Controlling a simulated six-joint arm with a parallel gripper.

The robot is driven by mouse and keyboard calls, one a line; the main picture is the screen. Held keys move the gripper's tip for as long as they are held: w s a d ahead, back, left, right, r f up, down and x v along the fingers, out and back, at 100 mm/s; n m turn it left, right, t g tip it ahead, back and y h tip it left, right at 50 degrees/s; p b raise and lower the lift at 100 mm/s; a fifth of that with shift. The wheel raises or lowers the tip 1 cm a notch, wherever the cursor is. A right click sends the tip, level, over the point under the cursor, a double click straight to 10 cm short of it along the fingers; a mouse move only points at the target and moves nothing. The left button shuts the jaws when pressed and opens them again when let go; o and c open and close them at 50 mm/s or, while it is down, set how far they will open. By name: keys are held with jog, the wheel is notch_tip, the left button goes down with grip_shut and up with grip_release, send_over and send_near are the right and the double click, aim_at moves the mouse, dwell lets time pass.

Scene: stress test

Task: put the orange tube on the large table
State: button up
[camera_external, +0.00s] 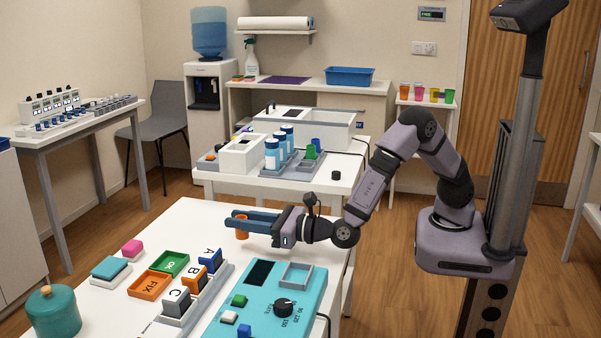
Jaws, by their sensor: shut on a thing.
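The orange tube (242,232) is upright between the blue fingers of my gripper (240,220). My gripper is shut on it over the far part of the large white table (190,222) in the foreground. The tube's upper part is partly hidden by the fingers. I cannot tell whether its lower end touches the tabletop or hangs just above it.
A teal device (262,312) with a knob and a rack of lettered blocks (190,290) stand nearer the camera. Green (171,264) and orange (150,285) trays lie left of them. A second white table (222,178) with bottles stands behind. Tabletop left of my gripper is clear.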

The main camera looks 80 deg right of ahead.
jog(key=shift+f, duration=1.2)
jog(key=shift+f, duration=0.2)
jog(key=o, duration=1)
jog(key=shift+r, duration=0.1)
jog(key=shift+r, duration=0.2)
jog(key=s, duration=1.2)
jog(key=shift+f+b, duration=0.15)
jog(key=shift+b, duration=0.2)
